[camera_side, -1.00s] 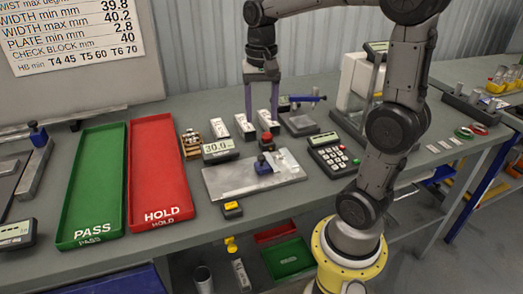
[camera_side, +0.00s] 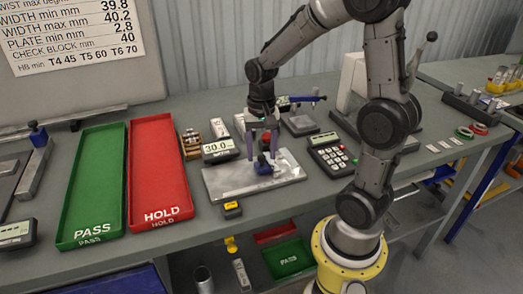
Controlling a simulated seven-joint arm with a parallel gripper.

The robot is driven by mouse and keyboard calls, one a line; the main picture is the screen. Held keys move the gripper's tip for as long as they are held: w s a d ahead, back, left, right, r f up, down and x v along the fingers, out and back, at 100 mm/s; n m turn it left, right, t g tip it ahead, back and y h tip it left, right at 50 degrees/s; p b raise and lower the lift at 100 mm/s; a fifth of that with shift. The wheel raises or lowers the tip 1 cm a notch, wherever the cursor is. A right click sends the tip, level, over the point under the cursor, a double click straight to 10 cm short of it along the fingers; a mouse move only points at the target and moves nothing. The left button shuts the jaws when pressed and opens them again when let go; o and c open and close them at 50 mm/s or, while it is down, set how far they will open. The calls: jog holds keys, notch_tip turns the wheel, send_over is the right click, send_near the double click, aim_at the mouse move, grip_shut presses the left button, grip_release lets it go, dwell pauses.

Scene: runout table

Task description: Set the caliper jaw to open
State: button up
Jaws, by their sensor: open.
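A display (camera_side: 218,148) behind the plate's left part reads 30.0. I cannot tell whether the fingers touch the knob. The gripper hides part of the fixture behind it, including most of a red knob.
A green PASS tray (camera_side: 92,185) and a red HOLD tray (camera_side: 158,170) lie to the left. A keypad (camera_side: 330,152) stands right of the plate. A small yellow-and-black block (camera_side: 232,209) sits at the front edge. Steel blocks stand behind the plate.

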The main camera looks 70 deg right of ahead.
jog(key=shift+c, duration=0.2)
grip_shut()
jog(key=shift+w, duration=0.1)
dwell(1.0)
